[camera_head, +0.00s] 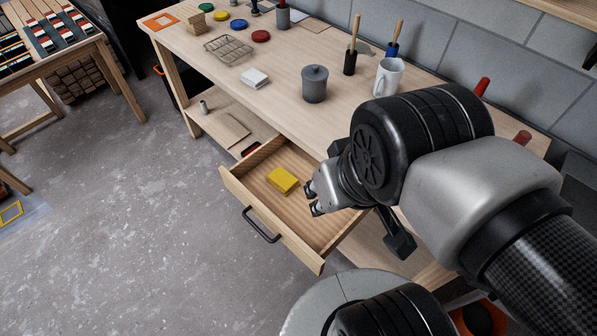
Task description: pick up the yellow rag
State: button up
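The yellow rag (283,180) looks like a small folded block. It lies inside an open wooden drawer (293,237), toward the drawer's back left. My gripper (311,199) is just right of the rag in the picture, over the drawer, and apart from it. Its two fingertips show with a gap between them and nothing in it. My arm hides the right part of the drawer.
The drawer has a dark handle (261,226) and hangs under the workbench (215,55). A wire rack (229,48) lies farther back. Floor space is free at left.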

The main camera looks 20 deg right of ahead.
aim_at(282, 180)
jog(key=z, duration=0.4)
jog(key=k+z, duration=0.1)
jog(key=z, duration=0.7)
jog(key=k+l+z, duration=0.1)
jog(key=z, duration=0.3)
jog(key=u, duration=1.15)
jog(key=i+j+z, duration=0.3)
jog(key=j, duration=0.3)
jog(key=i+j+z, duration=0.25)
jog(key=j, duration=0.35)
jog(key=j+z, duration=0.3)
jog(key=j, duration=0.3)
jog(key=j+z, duration=0.25)
jog(key=j, duration=0.45)
jog(key=i, duration=0.05)
